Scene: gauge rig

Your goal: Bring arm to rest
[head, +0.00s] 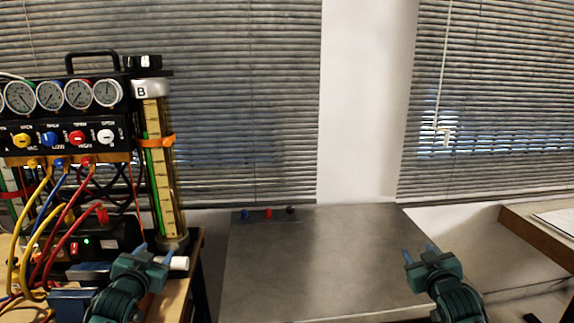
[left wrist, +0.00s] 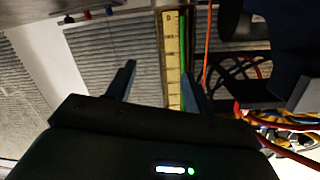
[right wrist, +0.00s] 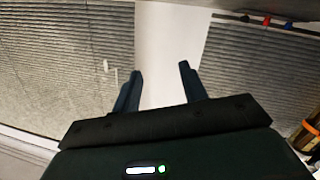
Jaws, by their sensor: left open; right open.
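My left gripper (head: 153,253) is low in the head view, in front of the gauge rig's column B (head: 160,160) and near a white cylindrical piece (head: 180,263). Its blue fingers are apart with nothing between them; in the left wrist view the open fingers (left wrist: 160,85) show the yellow scale of the column beyond. My right gripper (head: 421,254) is at the right edge of the grey table (head: 320,270), open and empty. In the right wrist view its fingers (right wrist: 158,85) are spread, with only wall and blinds beyond.
The gauge rig has several dials (head: 78,94), coloured knobs (head: 77,138) and yellow, blue and red hoses (head: 70,215) at the left. Small blue, red and black pieces (head: 268,212) sit at the grey table's back edge. A wooden desk (head: 540,232) stands at the right. The grey table's middle is clear.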

